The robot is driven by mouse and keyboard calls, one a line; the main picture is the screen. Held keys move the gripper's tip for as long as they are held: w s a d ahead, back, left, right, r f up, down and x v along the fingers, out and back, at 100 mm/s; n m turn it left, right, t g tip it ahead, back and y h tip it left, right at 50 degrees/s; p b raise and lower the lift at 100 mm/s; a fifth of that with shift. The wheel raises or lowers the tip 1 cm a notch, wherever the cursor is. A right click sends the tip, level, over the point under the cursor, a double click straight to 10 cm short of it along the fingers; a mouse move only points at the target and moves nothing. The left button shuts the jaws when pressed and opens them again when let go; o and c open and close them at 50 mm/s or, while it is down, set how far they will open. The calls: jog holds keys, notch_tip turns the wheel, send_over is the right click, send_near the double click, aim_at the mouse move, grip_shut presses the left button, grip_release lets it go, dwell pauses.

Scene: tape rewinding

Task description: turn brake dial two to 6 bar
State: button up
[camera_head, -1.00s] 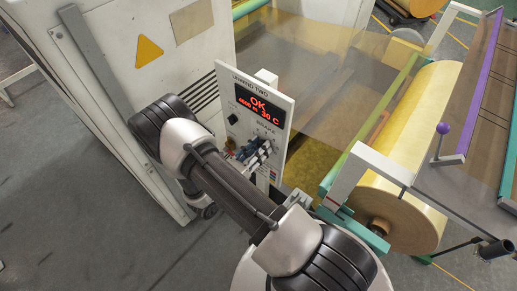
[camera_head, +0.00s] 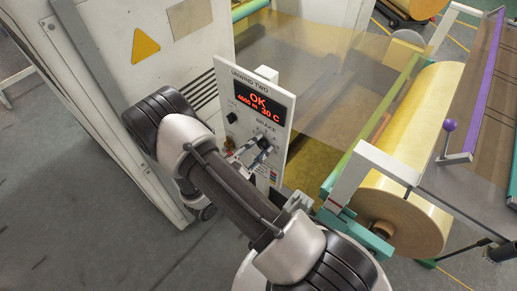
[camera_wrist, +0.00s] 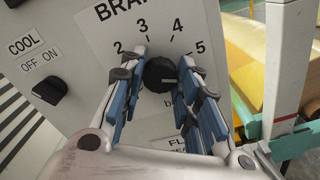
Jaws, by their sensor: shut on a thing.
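The black brake dial (camera_wrist: 158,76) is on the white UNWIND TWO panel (camera_head: 240,82), under the word BRAKE. In the wrist view, the numbers 2, 3, 4 and 5 show around it; any 6 is hidden, probably behind the right finger. A small white mark shows on the dial's right side, but I cannot read its exact setting. My gripper (camera_wrist: 163,66) is shut on the dial, with one blue-padded finger on each side. In the head view, my gripper (camera_head: 256,150) reaches the panel's lower half.
A black COOL knob (camera_wrist: 49,91), marked OFF and ON, sits left of the dial. A white cabinet (camera_head: 125,75) stands left of the panel. A large yellowish roll (camera_head: 410,155) and teal frame stand to the right.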

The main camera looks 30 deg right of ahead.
jog(key=shift+m, duration=0.7)
jog(key=shift+b, duration=0.3)
jog(key=o, duration=0.8)
jog(key=shift+o, duration=1.2)
jog(key=shift+a, duration=0.15)
jog(key=shift+o, duration=0.2)
jog(key=shift+s+a+f, duration=0.2)
jog(key=shift+a, duration=0.25)
jog(key=shift+s+a+f, duration=0.15)
jog(key=shift+a+f, duration=0.05)
jog(key=shift+a, duration=0.25)
jog(key=v, duration=0.9)
jog(key=shift+s+a+r, duration=0.2)
jog(key=shift+a+r, duration=0.15)
jog(key=shift+r, duration=0.05)
jog(key=shift+r+m, duration=0.1)
jog(key=shift+m, duration=0.2)
